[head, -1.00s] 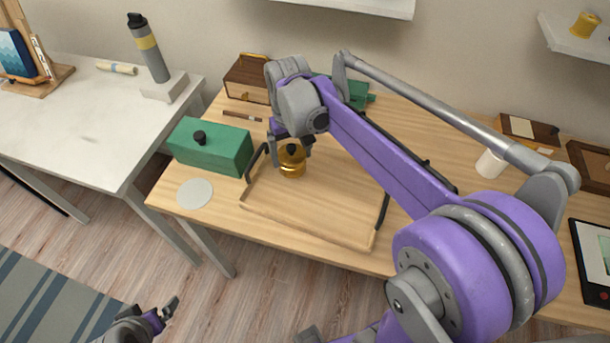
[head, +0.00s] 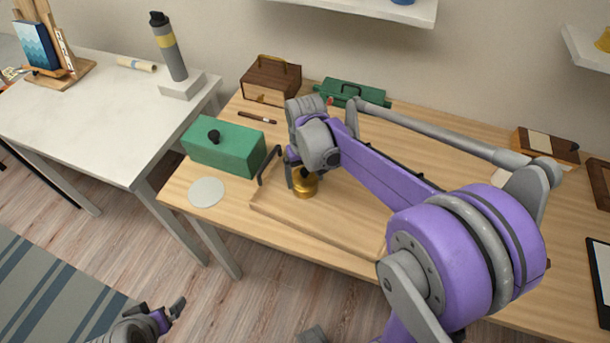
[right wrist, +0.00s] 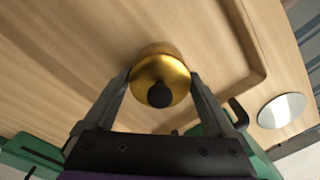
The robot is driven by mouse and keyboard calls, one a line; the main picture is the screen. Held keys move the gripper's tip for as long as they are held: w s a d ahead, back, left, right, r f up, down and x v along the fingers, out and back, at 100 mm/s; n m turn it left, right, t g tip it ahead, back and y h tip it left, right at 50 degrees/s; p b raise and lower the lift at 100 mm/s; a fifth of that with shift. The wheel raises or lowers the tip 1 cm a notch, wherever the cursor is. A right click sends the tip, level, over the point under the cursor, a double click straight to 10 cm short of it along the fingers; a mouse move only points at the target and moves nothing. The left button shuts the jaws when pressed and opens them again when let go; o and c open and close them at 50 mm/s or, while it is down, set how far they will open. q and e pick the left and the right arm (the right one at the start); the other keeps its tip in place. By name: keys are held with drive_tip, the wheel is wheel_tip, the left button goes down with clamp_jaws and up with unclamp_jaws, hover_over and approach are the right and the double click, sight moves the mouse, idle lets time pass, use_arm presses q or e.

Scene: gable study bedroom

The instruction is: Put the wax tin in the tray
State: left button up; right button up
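The wax tin is a round gold tin (head: 306,187) with a black knob on its lid, standing upright in my right gripper. My right gripper (head: 303,172) points down over it, with one finger on each side. In the right wrist view the tin (right wrist: 160,78) sits between both fingertips (right wrist: 160,84), which appear to touch it. The tray (head: 312,232) is pale wood with a raised rim and dark handles. The tin is inside the tray's left rear corner area; whether it rests on the floor is unclear. My arm hides the tray's right part. My left gripper (head: 172,312) is open and empty, low at left.
A green box with a black knob (head: 222,148) and a grey disc (head: 206,192) lie left of the tray. A wooden case (head: 271,80) and a green toolbox (head: 352,92) stand behind. A white table (head: 100,110) adjoins at left.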

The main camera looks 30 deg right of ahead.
drive_tip(key=shift+o, duration=0.5)
drive_tip(key=shift+r, duration=0.25)
wheel_tip(320, 180, up, 12)
drive_tip(key=shift+s+f+p, duration=0.1)
drive_tip(key=shift+f+p, duration=0.05)
drive_tip(key=shift+p, duration=0.45)
drive_tip(key=shift+s+a, duration=0.2)
drive_tip(key=shift+s, duration=0.1)
drive_tip(key=s+a+f+t, duration=0.1)
drive_tip(key=s+a+f, duration=0.1)
drive_tip(key=s+f, duration=0.1)
drive_tip(key=s+a+f+n+t, duration=0.1)
drive_tip(key=s+a+f+t, duration=0.1)
drive_tip(key=s, duration=0.4)
drive_tip(key=s+a+f+n+t, duration=0.1)
drive_tip(key=s+a+f+t, duration=0.1)
drive_tip(key=s+f, duration=0.2)
drive_tip(key=shift+s, duration=0.35)
drive_tip(key=shift+s+a+f, duration=0.2)
drive_tip(key=shift+s+f, duration=0.1)
